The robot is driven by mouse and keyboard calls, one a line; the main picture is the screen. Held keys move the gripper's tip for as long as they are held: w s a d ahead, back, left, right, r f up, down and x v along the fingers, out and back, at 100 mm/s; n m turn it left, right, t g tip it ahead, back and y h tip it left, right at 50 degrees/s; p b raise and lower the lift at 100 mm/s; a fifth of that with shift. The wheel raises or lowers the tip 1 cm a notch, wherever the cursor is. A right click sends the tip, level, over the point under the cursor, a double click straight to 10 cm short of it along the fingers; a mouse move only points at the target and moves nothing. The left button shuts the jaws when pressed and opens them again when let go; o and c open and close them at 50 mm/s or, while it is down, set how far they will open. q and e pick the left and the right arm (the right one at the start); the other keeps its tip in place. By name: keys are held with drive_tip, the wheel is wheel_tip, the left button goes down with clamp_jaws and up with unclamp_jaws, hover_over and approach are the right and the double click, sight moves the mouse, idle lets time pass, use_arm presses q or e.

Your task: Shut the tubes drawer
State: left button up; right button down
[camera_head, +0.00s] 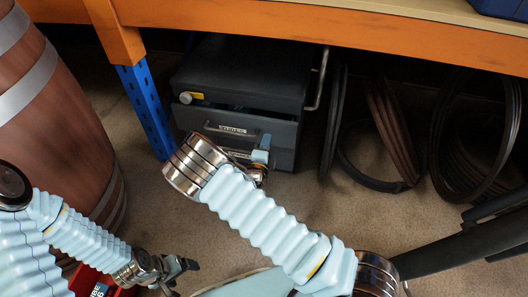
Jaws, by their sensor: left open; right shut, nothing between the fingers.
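A dark grey drawer cabinet (240,70) stands on the floor under the bench. Its upper drawer (285,130) looks pulled out a little, with a dark gap above its front. The drawer has a bar handle and a white label (232,129) too small to read surely. A lower front with another label is partly hidden behind my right arm. My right gripper (262,152) is shut and empty at the right part of the drawer front; I cannot tell whether it touches. My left gripper (180,268) is open and empty, low at the left, away from the cabinet.
The bench's orange beam (300,38) runs above the cabinet, with a blue post (146,108) at its left. A wooden barrel (55,120) stands at left. Black hoses (440,140) hang at right. A red box (92,282) lies low at left. Floor before the cabinet is bare.

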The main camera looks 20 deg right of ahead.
sight(273, 123)
drive_tip(key=x, duration=0.6)
drive_tip(key=shift+w+d+b, duration=0.2)
drive_tip(key=shift+b, duration=0.1)
drive_tip(key=shift+x, duration=1.4)
drive_tip(key=shift+p, duration=0.3)
